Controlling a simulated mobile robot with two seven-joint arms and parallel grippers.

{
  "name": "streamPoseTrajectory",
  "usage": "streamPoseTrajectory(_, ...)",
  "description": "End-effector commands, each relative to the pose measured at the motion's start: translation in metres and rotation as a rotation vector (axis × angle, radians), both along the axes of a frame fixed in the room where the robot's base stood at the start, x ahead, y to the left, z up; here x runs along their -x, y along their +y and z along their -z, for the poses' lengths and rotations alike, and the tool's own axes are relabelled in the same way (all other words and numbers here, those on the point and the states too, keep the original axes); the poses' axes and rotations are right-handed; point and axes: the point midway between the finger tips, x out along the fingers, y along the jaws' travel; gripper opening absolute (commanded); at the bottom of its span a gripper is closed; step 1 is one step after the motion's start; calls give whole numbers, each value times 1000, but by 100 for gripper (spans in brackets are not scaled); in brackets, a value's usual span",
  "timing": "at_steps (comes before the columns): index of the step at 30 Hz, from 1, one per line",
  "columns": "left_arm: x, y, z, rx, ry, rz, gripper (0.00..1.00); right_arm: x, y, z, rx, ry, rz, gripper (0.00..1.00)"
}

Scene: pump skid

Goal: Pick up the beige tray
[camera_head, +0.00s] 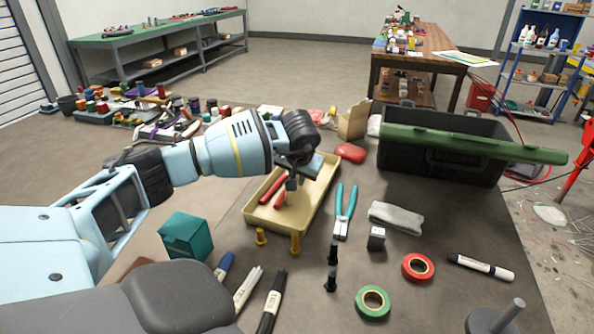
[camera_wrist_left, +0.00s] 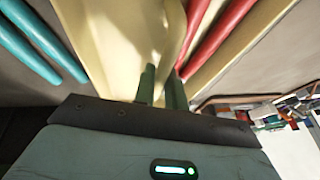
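The beige tray (camera_head: 318,205) lies on the dark mat in the middle of the head view, with red-handled tools (camera_head: 272,189) in it. My left gripper (camera_head: 292,185) reaches over the tray from the left and points down. In the left wrist view its two dark green fingers (camera_wrist_left: 162,82) stand close together, with a narrow gap against the beige tray (camera_wrist_left: 105,45). Red handles (camera_wrist_left: 222,35) lie to their right. I cannot tell whether the fingers touch or clasp the tray's wall. My right gripper is not seen.
Teal pliers (camera_head: 343,212) lie just right of the tray. Two yellow bolts (camera_head: 295,243) stand before it. A teal box (camera_head: 187,236), grey cloth (camera_head: 397,217), green tape (camera_head: 373,302) and red tape (camera_head: 417,267) lie around. A black toolbox (camera_head: 440,160) stands behind right.

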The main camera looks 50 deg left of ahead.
Motion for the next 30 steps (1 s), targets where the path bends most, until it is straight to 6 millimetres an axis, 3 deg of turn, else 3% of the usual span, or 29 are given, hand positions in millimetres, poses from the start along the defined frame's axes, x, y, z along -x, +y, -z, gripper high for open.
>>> streamPoseTrajectory(11, -1, 0, -5, 0, -3, 0, 0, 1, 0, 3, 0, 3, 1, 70)
streamPoseTrajectory(24, -1, 0, -80, 0, -8, -1, 0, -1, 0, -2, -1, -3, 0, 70)
streamPoseTrajectory(30, -1, 0, -102, 1, -5, 1, 0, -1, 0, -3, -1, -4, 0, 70)
